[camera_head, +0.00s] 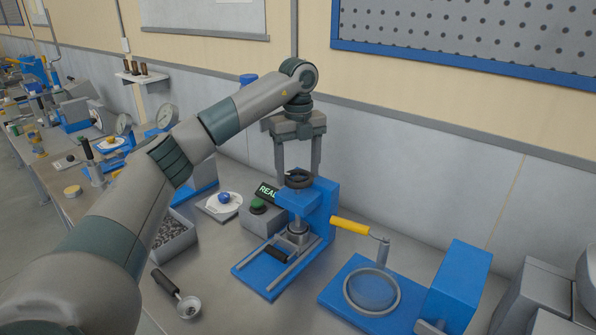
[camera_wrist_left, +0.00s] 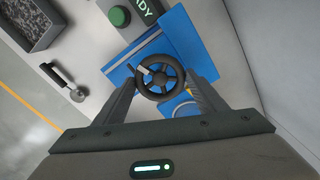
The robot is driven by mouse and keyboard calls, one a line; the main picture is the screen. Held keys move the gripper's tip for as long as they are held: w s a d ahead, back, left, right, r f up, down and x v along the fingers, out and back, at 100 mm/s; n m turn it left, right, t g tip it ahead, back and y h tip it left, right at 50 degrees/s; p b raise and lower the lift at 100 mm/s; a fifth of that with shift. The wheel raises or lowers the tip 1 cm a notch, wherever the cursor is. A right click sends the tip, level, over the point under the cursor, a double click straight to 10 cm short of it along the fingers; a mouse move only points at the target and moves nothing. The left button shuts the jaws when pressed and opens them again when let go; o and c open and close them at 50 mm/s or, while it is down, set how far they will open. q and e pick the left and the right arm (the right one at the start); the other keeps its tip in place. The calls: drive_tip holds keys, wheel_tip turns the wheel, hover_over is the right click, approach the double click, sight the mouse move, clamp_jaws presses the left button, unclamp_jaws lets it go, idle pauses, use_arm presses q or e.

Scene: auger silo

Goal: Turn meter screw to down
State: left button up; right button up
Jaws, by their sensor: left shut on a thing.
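A dark spoked handwheel (camera_head: 299,178) sits on top of a blue screw press (camera_head: 322,206). A vertical metal screw (camera_head: 297,217) runs below it to a round metal seat. My left gripper (camera_head: 298,174) points straight down and is shut on the handwheel, one finger on each side of the rim. In the left wrist view the handwheel (camera_wrist_left: 160,79) shows its spokes and hub between the fingers, with a small light mark at its upper left. No label names it as the meter screw. My right gripper is not in view.
A green button box (camera_head: 258,207) with a lit sign, partly hidden, stands left of the press. A blue stand with a round sieve (camera_head: 372,291) and yellow-handled crank (camera_head: 350,226) is at right. A grey bin (camera_head: 172,236) and scoop (camera_head: 188,306) lie left. The wall is close behind.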

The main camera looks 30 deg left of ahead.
sight(298, 176)
use_arm(q)
drive_tip(key=n, duration=0.6)
drive_tip(key=shift+r+n, duration=0.15)
drive_tip(key=shift+n, duration=0.15)
drive_tip(key=n, duration=0.6)
drive_tip(key=shift+n+b, duration=0.4)
drive_tip(key=o, duration=1.1)
wheel_tip(298, 176, up, 17)
drive_tip(key=shift+r, duration=0.15)
idle(0.6)
